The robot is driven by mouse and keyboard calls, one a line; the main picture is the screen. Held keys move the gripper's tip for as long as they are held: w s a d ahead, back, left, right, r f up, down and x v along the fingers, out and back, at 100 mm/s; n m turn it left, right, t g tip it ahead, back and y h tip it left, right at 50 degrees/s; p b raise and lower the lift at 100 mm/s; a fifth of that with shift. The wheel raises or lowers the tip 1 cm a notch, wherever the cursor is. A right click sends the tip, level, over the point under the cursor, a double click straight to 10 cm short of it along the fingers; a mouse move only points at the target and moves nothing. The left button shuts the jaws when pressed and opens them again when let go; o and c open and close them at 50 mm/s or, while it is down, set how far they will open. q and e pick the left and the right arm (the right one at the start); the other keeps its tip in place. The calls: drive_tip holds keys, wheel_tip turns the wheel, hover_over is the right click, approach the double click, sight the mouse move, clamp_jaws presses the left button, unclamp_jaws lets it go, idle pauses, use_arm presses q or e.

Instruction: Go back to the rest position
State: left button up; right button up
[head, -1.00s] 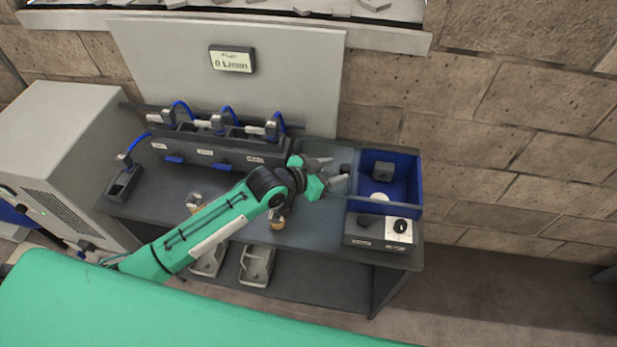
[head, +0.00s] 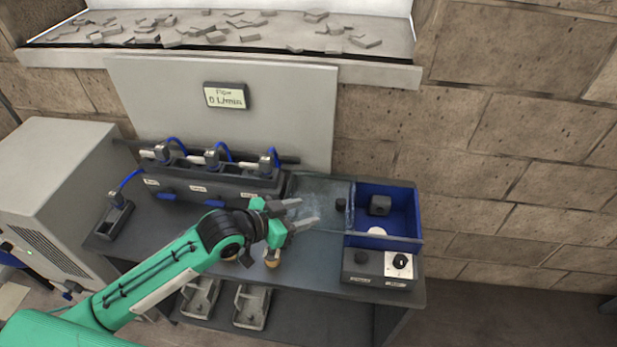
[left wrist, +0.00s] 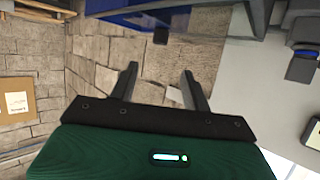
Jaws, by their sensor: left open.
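My left gripper (head: 305,213) is green with dark grey fingers and hangs above the workbench (head: 322,263), left of the blue bin. Its fingers are apart with nothing between them. In the left wrist view the two fingers (left wrist: 160,88) also stand apart and empty, with the stone wall behind. My right gripper does not show in either view.
A blue bin (head: 414,211) holds a dark block (head: 380,205) and a white round thing. A control box with a knob (head: 400,261) stands in front of it. A manifold with blue hoses (head: 213,187) is at the back left. A grey cabinet (head: 62,185) stands far left.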

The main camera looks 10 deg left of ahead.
use_arm(q)
drive_tip(key=s+a+f+n+g+y, duration=0.2)
drive_tip(key=s+a+f+y, duration=0.15)
drive_tip(key=s, duration=0.45)
drive_tip(key=s+a+f+n+g+y, duration=0.2)
drive_tip(key=s+a+f, duration=0.15)
drive_tip(key=s, duration=0.45)
drive_tip(key=s+a+f+n+g+y, duration=0.2)
drive_tip(key=s+a+f+n+y, duration=0.15)
drive_tip(key=s, duration=0.45)
wheel_tip(320, 180, down, 33)
drive_tip(key=s+m+g, duration=0.1)
drive_tip(key=s+g, duration=0.1)
drive_tip(key=s+a+f, duration=0.2)
drive_tip(key=s+f, duration=0.7)
drive_tip(key=s+a+f+g, duration=0.1)
drive_tip(key=s+a+f, duration=0.1)
drive_tip(key=s+f, duration=0.6)
drive_tip(key=shift+s+a+f, duration=0.15)
drive_tip(key=shift+s+f, duration=0.2)
drive_tip(key=shift+s, duration=0.35)
